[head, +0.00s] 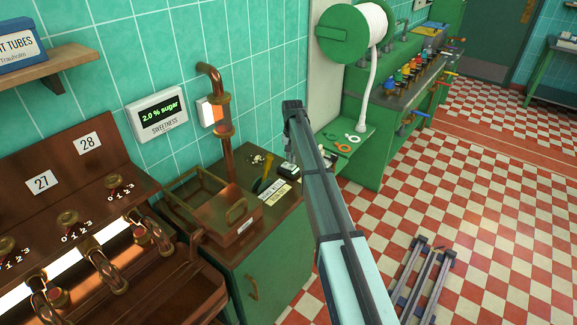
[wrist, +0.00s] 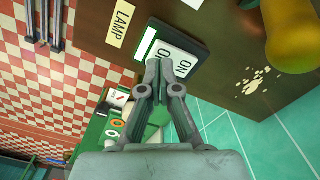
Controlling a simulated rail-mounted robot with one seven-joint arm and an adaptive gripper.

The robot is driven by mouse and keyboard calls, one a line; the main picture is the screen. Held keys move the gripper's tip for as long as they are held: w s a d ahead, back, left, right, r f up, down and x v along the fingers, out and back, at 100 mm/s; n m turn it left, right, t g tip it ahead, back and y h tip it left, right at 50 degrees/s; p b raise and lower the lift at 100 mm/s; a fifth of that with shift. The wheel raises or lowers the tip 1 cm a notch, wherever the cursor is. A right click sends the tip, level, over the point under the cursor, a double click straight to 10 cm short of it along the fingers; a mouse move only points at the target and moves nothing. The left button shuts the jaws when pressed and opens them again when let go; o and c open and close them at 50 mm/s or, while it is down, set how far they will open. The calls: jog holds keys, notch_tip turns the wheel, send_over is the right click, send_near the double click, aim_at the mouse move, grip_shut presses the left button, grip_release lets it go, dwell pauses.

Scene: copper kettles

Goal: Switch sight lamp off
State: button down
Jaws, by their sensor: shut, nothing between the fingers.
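The lamp switch (wrist: 180,43) is a dark-framed box with a white rocker face and a green strip, beside a cream label (wrist: 120,25) reading LAMP. ON shows on its face; other lettering is partly hidden by my fingers. My gripper (wrist: 166,68) is shut and empty, its fingertips over the near edge of the switch; I cannot tell if they touch it. A glowing pane (head: 207,112) shows on the wall behind the copper pipe.
The copper pipe (head: 226,130) rises from the counter. A green shelf (head: 345,137) with coloured rings is to the right.

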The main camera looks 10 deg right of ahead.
aim_at(292, 166)
jog(key=shift+f+b, duration=0.5)
jog(key=shift+f, duration=0.75)
dwell(0.8)
jog(key=shift+r, duration=0.15)
jog(key=shift+r+p, duration=1.5)
jog(key=shift+r, duration=1.9)
